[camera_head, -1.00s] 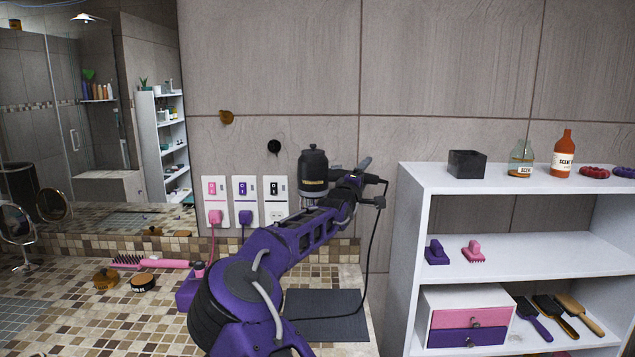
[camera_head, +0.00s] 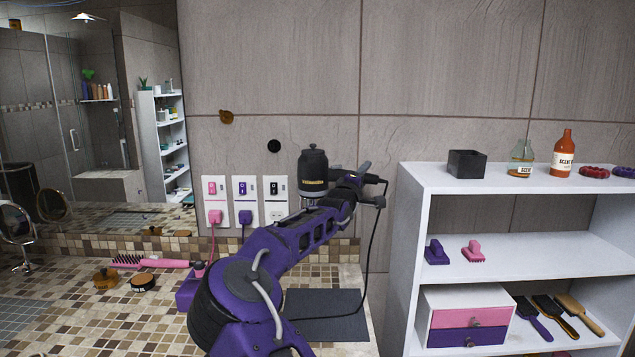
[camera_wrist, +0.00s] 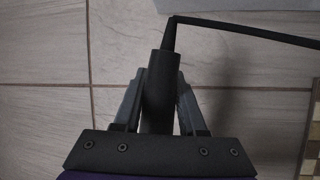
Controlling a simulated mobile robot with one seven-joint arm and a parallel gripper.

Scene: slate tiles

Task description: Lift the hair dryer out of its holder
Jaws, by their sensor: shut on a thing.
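My gripper (camera_wrist: 157,80) is shut on a dark cylindrical part of the hair dryer (camera_wrist: 159,72), with one finger on each side. A black cord (camera_wrist: 240,28) leaves the far end of this part and runs right. In the head view, my gripper (camera_head: 358,182) is at the end of my purple arm, in front of the tiled wall and left of the shelf. The cord (camera_head: 369,255) hangs from there and curves down to the counter. I cannot make out the holder.
A white shelf unit (camera_head: 408,235) stands close to the right. The mosaic counter (camera_head: 90,325) holds a pink brush (camera_head: 160,263), jars and a dark mat (camera_head: 335,312). Wall sockets (camera_head: 245,202) are left of my arm. The wall above is mostly bare.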

